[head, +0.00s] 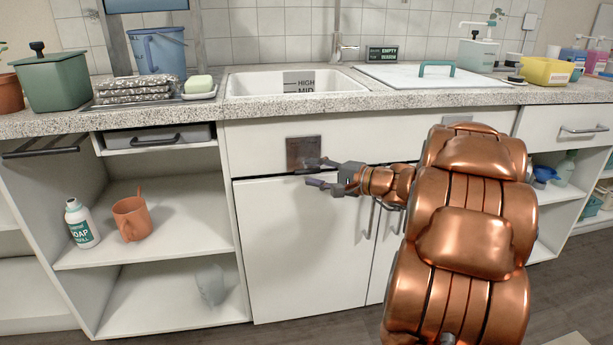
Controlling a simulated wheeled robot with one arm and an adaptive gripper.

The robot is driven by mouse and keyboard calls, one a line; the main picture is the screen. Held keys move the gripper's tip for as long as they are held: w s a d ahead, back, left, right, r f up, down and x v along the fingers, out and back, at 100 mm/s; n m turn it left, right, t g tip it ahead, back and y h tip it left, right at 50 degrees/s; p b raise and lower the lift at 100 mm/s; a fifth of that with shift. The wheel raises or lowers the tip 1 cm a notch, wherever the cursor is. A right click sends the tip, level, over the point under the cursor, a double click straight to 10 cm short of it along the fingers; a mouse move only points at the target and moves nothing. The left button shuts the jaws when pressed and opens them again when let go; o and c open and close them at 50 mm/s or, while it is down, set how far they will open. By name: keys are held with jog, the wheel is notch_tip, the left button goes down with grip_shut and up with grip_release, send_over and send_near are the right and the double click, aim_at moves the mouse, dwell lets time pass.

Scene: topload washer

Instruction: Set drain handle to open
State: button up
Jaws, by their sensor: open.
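A square brownish-grey plate (303,152) is on the white front panel below the sink. It may belong to the drain handle, but I cannot make out a lever or its setting; my fingers cover its lower right edge in the picture. My gripper (314,173) is open, its two dark fingers pointing left, just below and right of the plate. I see nothing between the fingers, and I cannot tell whether they touch the plate. The white sink (255,86) above has HIGH and MID level marks; its bottom is hidden.
White cabinet doors (290,250) lie below the panel. Open shelves at left hold a soap bottle (82,224) and an orange mug (131,218). The speckled countertop (215,108) overhangs the front. My copper arm hides much of the right side.

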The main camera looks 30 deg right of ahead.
jog(key=shift+x, duration=1.3)
jog(key=shift+c, duration=0.2)
grip_shut()
jog(key=shift+s, duration=0.1)
